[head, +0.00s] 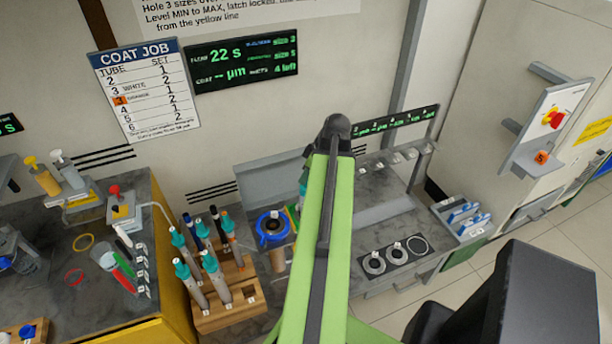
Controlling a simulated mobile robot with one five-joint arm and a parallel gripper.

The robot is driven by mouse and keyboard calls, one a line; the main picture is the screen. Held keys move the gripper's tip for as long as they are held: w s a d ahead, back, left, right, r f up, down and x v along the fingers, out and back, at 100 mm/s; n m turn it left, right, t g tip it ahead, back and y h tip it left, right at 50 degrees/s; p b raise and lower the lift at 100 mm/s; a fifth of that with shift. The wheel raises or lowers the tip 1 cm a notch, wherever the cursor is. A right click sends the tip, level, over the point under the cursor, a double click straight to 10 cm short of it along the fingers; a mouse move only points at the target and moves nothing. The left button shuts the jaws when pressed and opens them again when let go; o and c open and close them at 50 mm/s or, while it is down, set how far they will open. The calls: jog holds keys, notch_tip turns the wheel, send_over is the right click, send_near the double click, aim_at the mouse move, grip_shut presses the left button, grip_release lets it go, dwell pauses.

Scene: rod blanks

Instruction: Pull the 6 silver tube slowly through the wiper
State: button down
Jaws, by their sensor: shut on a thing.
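Several silver tubes with teal, dark blue or orange-banded tops stand in a wooden rack (213,318) at lower left; I cannot read which one is 6. A blue ring with a dark centre (272,228), possibly the wiper, sits on the bench right of the rack, above a tan cylinder (277,261). My green arm crosses the middle of the view and ends in a dark joint near the wall. My gripper and anything in it are hidden behind the arm. A small teal piece (303,188) shows at the arm's left edge; I cannot tell what it belongs to.
A yellow-sided bench (172,270) with bottles stands at left. A grey bench (375,228) with a dark ring tray (392,258) and a back display (395,121) lies right of my arm. A wall screen (240,62) reads 22 s.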

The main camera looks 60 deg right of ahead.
notch_tip(320, 180, down, 9)
jog(key=b, duration=0.9)
jog(key=shift+r, duration=0.15)
dwell(0.5)
notch_tip(320, 180, up, 11)
jog(key=p, duration=1.1)
dwell(0.4)
notch_tip(320, 180, up, 11)
jog(key=p, duration=1.1)
dwell(0.4)
